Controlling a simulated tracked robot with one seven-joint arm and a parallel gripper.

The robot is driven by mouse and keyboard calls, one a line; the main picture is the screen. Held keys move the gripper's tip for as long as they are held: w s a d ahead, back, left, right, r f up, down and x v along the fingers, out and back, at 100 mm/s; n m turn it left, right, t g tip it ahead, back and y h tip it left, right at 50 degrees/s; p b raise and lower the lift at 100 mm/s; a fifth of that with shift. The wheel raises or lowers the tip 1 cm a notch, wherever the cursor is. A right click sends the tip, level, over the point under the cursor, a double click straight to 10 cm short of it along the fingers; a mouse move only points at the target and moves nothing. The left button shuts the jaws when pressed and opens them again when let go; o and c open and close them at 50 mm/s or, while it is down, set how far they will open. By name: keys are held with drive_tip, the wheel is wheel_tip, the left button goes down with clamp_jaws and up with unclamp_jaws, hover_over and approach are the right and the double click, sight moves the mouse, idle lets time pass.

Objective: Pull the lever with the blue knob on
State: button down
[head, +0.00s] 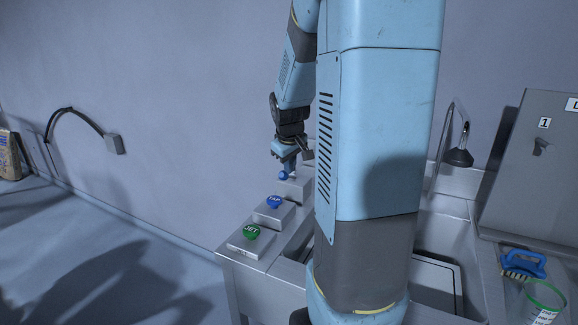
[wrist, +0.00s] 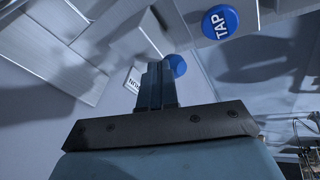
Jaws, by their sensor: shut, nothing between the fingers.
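The blue knob (head: 284,175) of the lever shows just below my fingertips, at the near side of a grey block at the back of the row. In the wrist view the blue knob (wrist: 177,65) is partly hidden behind the tips of my fingers. My gripper (head: 287,164) is shut and empty, pointing down at the knob. Its shut fingers also show in the wrist view (wrist: 156,75). I cannot tell whether they touch the knob. The lever's arm is mostly hidden.
A blue TAP button (head: 274,202) and a green JET button (head: 251,232) stand on blocks along the steel counter's left edge. My arm hides the middle. A grey cabinet (head: 530,150), a blue brush (head: 522,266) and a green-rimmed container (head: 546,296) are at right.

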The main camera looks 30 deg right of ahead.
drive_tip(key=s+v, duration=0.1)
drive_tip(key=v, duration=1)
drive_tip(key=shift+s+a, duration=0.3)
drive_tip(key=shift+s, duration=0.05)
drive_tip(key=shift+f, duration=0.1)
drive_tip(key=s+a+m+t+y, duration=0.2)
drive_tip(key=s+a, duration=1.4)
drive_tip(key=s, duration=0.1)
drive_tip(key=shift+r, duration=0.5)
